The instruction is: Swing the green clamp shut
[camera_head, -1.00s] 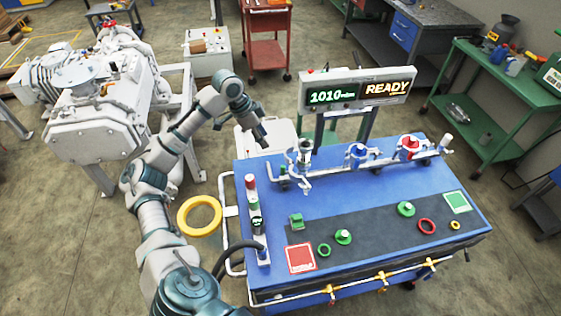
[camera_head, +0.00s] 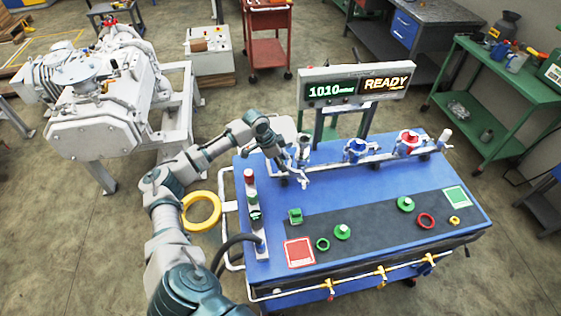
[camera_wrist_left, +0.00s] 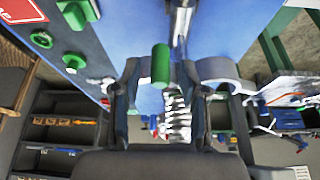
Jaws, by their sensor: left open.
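The leftmost clamp fitting (camera_head: 303,147) stands on the rail at the back left of the blue bench, its pale arms spread. My left gripper (camera_head: 289,168) is open beside this fitting and covers part of it. In the left wrist view a green cylinder (camera_wrist_left: 160,66), apparently the green clamp's handle, shows between my open fingers. I cannot tell whether a finger touches it. Ribbed metal (camera_wrist_left: 177,118) shows beyond the fingers. My right gripper is not in view.
A blue clamp fitting (camera_head: 357,150) and a red one (camera_head: 408,141) stand farther right on the rail. A display (camera_head: 357,86) reading READY rises behind. Green parts, rings and a red square (camera_head: 299,252) lie on the bench front. A yellow ring (camera_head: 201,210) is at the left.

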